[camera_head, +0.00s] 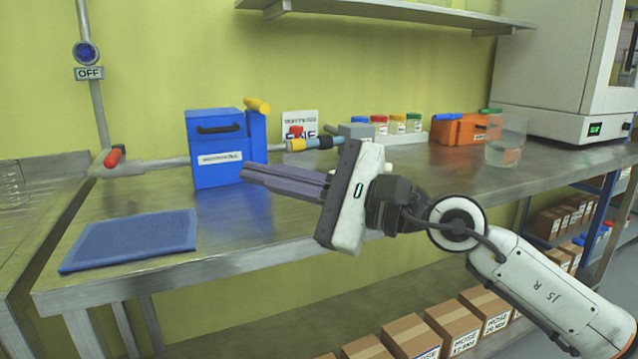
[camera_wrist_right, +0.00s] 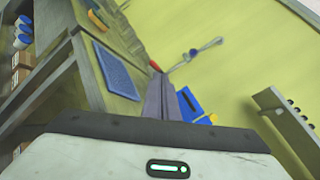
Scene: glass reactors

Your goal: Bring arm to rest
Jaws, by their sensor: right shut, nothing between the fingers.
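My right gripper (camera_head: 245,172) reaches in from the right of the head view, over the front part of the steel bench (camera_head: 330,207). Its purple-grey fingers are shut together with nothing between them and point left, in front of the blue box (camera_head: 218,135). In the right wrist view the closed fingers (camera_wrist_right: 157,95) point toward the bench and the blue box (camera_wrist_right: 188,104). My left gripper does not show in either view.
A blue mat (camera_head: 130,240) lies on the bench's left part. Small jars (camera_head: 397,124), an orange case (camera_head: 458,130) and a glass beaker (camera_head: 506,142) stand toward the right. A white cabinet (camera_head: 545,70) is at the back right. Cardboard boxes (camera_head: 415,335) are below.

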